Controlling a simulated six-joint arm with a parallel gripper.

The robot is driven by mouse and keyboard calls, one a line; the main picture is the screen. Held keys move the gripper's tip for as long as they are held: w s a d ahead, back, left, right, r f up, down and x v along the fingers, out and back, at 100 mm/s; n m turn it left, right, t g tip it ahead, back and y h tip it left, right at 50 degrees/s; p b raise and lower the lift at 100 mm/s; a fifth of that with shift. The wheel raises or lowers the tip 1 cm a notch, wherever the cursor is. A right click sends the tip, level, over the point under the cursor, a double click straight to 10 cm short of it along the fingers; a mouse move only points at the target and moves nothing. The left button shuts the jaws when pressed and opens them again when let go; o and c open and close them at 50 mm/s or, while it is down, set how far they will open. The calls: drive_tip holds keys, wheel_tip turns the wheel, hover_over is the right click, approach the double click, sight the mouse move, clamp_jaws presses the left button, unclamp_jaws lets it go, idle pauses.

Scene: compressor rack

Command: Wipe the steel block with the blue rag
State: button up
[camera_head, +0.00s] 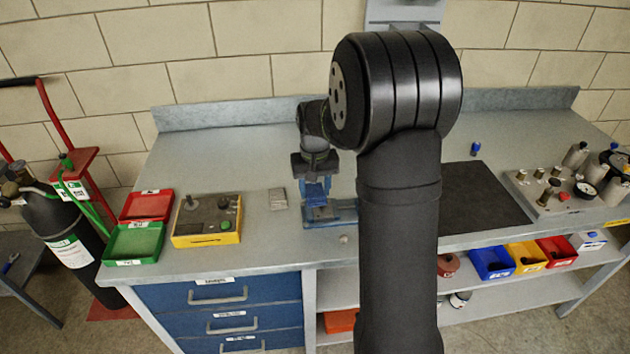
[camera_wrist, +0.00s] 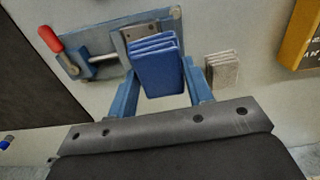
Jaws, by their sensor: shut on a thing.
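My gripper (camera_wrist: 160,80) is shut on the blue rag (camera_wrist: 156,68), a folded pad held between its two blue fingers. In the head view my gripper (camera_head: 316,178) points down over the blue vise (camera_head: 343,210), with the rag (camera_head: 316,193) below its fingers. In the wrist view the vise (camera_wrist: 90,47) has a red-ended handle. A grey metal piece (camera_wrist: 139,32) shows just behind the rag; I cannot tell whether it is the steel block or a vise jaw. The rag covers part of it, and contact is unclear.
A grey folded pad (camera_head: 277,198) lies left of the vise. A yellow control box (camera_head: 207,220), green bin (camera_head: 133,242) and red bin (camera_head: 147,205) stand further left. A black mat (camera_head: 480,203) and a gauge manifold (camera_head: 562,192) are at right. My arm hides the bench middle.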

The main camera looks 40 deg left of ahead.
sight(329, 206)
wheel_tip(329, 206, down, 4)
drive_tip(key=shift+r, duration=0.2)
drive_tip(key=shift+w+d, duration=0.15)
drive_tip(key=shift+w, duration=0.1)
drive_tip(key=shift+c, duration=0.3)
drive_tip(key=shift+w+d+f, duration=0.3)
drive_tip(key=shift+d, duration=0.1)
drive_tip(key=shift+w+d, duration=0.85)
drive_tip(key=s+a, duration=0.3)
drive_tip(key=shift+w+d+r, duration=0.1)
drive_tip(key=shift+r, duration=4.05)
